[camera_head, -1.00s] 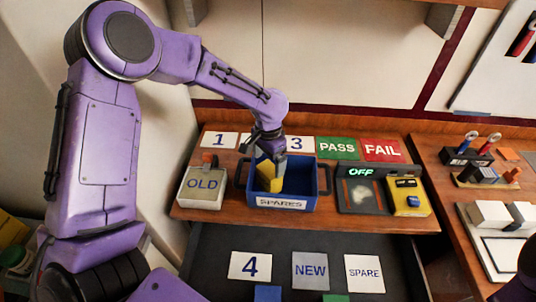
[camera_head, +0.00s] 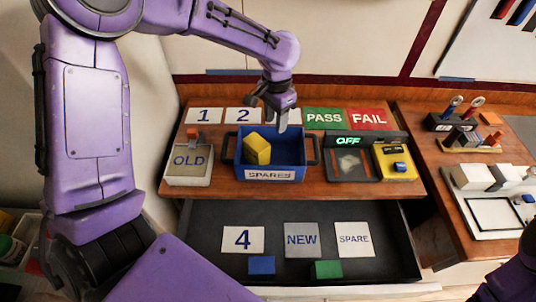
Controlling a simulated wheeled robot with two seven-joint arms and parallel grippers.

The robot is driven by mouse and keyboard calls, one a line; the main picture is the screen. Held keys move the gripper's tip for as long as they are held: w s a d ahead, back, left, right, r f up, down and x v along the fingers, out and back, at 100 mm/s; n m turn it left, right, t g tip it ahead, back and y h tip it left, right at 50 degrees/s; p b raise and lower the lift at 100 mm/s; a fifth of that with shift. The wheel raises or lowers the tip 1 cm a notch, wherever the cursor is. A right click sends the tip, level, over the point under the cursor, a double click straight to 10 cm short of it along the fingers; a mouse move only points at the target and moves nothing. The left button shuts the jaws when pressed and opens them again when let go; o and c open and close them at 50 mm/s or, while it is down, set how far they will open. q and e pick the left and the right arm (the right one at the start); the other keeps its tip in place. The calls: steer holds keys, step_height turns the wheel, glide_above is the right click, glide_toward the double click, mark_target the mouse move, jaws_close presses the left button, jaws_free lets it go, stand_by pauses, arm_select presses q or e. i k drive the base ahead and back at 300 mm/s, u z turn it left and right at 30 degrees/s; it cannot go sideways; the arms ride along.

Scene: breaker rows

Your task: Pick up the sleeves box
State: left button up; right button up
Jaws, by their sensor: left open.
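No label reading "sleeves" is legible, so I cannot tell which thing is the sleeves box. A blue bin (camera_head: 306,149) with a SPARES label and two dark side handles stands on the wooden shelf. A yellow block (camera_head: 257,149) lies tilted inside it. My left gripper (camera_head: 282,126) is open and empty over the back right part of the bin, pointing down, apart from the yellow block. It hides part of the number cards behind. My right gripper is out of view; a dark arm part shows at the lower right.
An OLD tray (camera_head: 188,178) stands left of the bin. A dark device reading OFF (camera_head: 348,141) and a yellow meter (camera_head: 397,165) stand right. The open drawer (camera_head: 390,272) holds cards, a blue block (camera_head: 261,265) and a green block (camera_head: 327,269). White blocks (camera_head: 472,177) lie on the right bench.

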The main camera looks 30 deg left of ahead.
mark_target(260, 267)
steer(key=z, duration=2.9)
steer(key=i, duration=3.2)
steer(key=u, duration=5.15)
steer(key=i, duration=1)
steer(key=u, duration=0.05)
